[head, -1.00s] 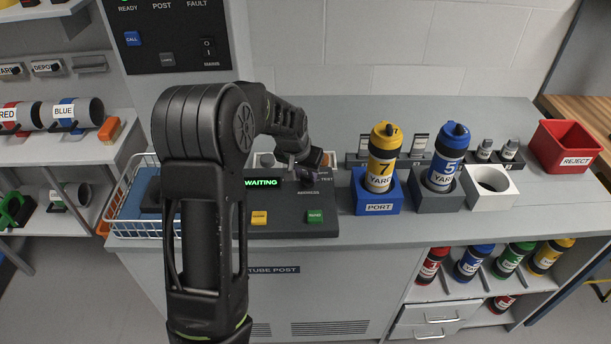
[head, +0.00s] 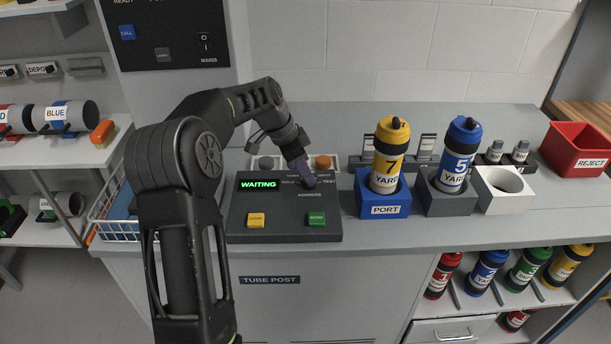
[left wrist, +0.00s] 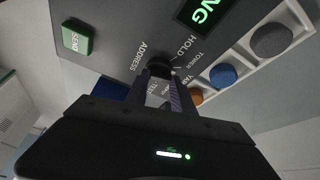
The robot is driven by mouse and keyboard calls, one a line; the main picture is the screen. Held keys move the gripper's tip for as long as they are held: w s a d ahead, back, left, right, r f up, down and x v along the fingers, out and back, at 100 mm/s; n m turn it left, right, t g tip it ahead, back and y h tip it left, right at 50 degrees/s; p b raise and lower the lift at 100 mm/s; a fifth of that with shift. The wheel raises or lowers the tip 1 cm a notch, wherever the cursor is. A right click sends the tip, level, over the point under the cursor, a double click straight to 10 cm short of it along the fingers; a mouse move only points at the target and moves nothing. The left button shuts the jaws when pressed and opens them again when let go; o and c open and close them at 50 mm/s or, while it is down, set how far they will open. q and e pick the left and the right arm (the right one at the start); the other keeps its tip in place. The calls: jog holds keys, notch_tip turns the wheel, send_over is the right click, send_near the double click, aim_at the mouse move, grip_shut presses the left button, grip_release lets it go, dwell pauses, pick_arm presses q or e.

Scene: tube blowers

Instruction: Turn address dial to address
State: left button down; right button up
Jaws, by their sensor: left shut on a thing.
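The dark address dial (left wrist: 158,66) sits on the grey tube post console (head: 240,215), above the word ADDRESS. The label ring around it shows HOLD, TOWER, YARD and TEST. My left gripper (head: 307,180) comes down onto the dial from behind and above, tilted, and is shut on it. In the left wrist view the gripper's fingers (left wrist: 163,84) are on both sides of the dial. They hide part of it, and I cannot tell which label its pointer faces. The green display (head: 258,184) reads WAITING. My right gripper is not in view.
Yellow SEND-side button (head: 256,220) and green SEND button (head: 316,219) lie at the console's front. A red REJECT bin (head: 578,150) is at far right.

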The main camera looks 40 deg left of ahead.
pick_arm(q)
jog(key=shift+w+m+g+h+p, duration=0.1)
jog(key=shift+m+g+h+p, duration=0.3)
jog(key=shift+m, duration=1.2)
jog(key=c, duration=1.1)
grip_release()
jog(key=shift+v, duration=3.9)
jog(key=shift+w, duration=0.1)
